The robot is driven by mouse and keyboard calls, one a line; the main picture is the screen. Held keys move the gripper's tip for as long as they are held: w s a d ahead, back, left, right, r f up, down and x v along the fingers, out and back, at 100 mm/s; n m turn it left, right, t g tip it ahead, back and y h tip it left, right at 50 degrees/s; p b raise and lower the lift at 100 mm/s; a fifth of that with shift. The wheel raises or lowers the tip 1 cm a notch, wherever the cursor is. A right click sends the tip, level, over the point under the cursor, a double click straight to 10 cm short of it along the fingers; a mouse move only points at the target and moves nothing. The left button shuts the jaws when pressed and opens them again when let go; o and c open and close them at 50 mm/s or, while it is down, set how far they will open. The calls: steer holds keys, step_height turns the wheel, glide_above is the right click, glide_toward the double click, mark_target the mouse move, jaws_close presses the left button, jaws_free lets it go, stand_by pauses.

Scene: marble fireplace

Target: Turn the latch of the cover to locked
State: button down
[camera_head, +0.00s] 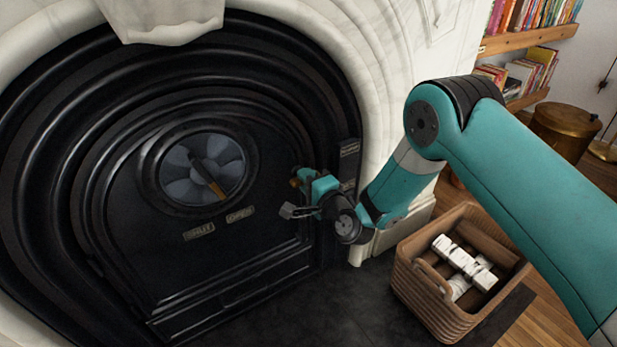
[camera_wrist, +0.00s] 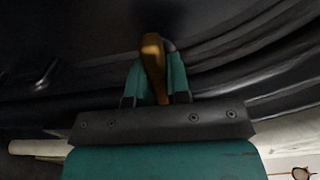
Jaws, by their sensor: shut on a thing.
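The black cover (camera_head: 120,205) fills the arched opening of the fireplace and looks shut. Its latch (camera_head: 295,182) has a brass-coloured handle at the cover's right edge, mostly hidden by my gripper in the head view. My gripper (camera_head: 304,180) is at this handle. In the wrist view the brass latch handle (camera_wrist: 152,62) stands between the two teal fingers of my gripper (camera_wrist: 155,80), which are shut on it. Small plates with lettering (camera_head: 349,149) sit on the frame to the right of the latch. Their words are too small to read surely.
A round vent (camera_head: 203,168) with a wooden-tipped lever is on the cover, above "SHUT" and "OPEN" plates (camera_head: 199,231). A wicker basket (camera_head: 418,300) with white-wrapped logs stands at lower right. White marble (camera_head: 375,60) surrounds the opening. Bookshelves (camera_head: 530,40) are at the back right.

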steer(key=shift+w+d+r, duration=0.15)
steer(key=shift+w, duration=0.05)
steer(key=c, duration=1.1)
jaws_free()
steer(key=shift+s, duration=0.1)
steer(key=shift+s+f+b, duration=0.35)
steer(key=shift+s+b, duration=0.05)
steer(key=shift+b, duration=0.1)
steer(key=b+v, duration=0.5)
steer(key=b, duration=0.2)
steer(key=b+v, duration=0.6)
steer(key=b, duration=0.2)
steer(key=b+v, duration=0.5)
steer(key=b, duration=0.3)
steer(key=shift+s+d+r, duration=0.25)
steer(key=shift+d, duration=0.1)
